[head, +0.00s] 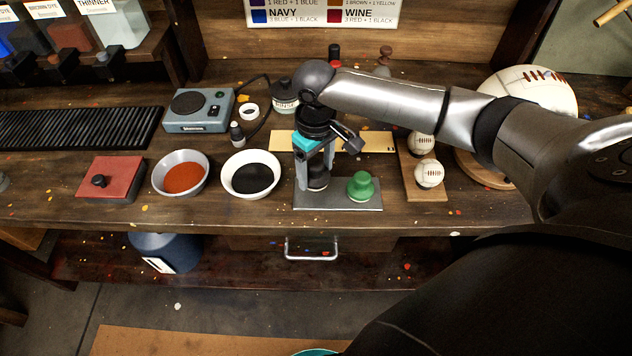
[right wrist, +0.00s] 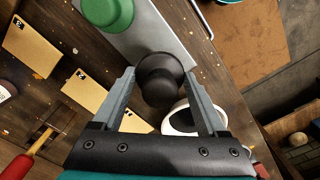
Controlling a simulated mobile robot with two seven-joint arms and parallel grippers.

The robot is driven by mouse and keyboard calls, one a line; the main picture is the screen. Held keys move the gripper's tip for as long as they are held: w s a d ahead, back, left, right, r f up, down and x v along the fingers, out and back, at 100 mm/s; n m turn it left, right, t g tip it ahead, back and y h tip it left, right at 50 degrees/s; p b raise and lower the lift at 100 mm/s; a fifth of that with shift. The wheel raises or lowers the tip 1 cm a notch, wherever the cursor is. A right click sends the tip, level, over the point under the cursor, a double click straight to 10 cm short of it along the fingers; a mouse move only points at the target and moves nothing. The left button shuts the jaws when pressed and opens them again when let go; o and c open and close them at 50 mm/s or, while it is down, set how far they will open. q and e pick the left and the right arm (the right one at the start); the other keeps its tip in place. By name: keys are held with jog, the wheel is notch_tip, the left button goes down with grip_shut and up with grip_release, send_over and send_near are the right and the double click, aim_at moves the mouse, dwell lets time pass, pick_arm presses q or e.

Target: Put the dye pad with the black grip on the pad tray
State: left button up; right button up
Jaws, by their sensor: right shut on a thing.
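The dye pad with the black grip (head: 318,178) is between the fingertips of my right gripper (head: 314,176), which is shut on it. It is at the left part of the grey pad tray (head: 340,201); I cannot tell whether its base touches the tray. A pad with a green grip (head: 360,186) stands on the right part of the tray. In the right wrist view the black pad (right wrist: 160,80) sits between the two fingers, over the end of the tray (right wrist: 163,36), with the green one (right wrist: 107,12) beyond. My left gripper is out of view.
A white bowl of black dye (head: 250,178) stands just left of the tray, and a bowl of orange dye (head: 181,178) further left. A red block with a black knob (head: 110,181) is beyond that. A wooden stand with small balls (head: 428,174) is to the right.

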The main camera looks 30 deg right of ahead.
aim_at(316, 182)
notch_tip(316, 182, down, 4)
jog(key=shift+f+b, duration=0.25)
jog(key=shift+b, duration=0.2)
jog(key=o, duration=1.1)
notch_tip(316, 182, up, 12)
jog(key=shift+r+p, duration=0.1)
jog(key=shift+p, duration=1.1)
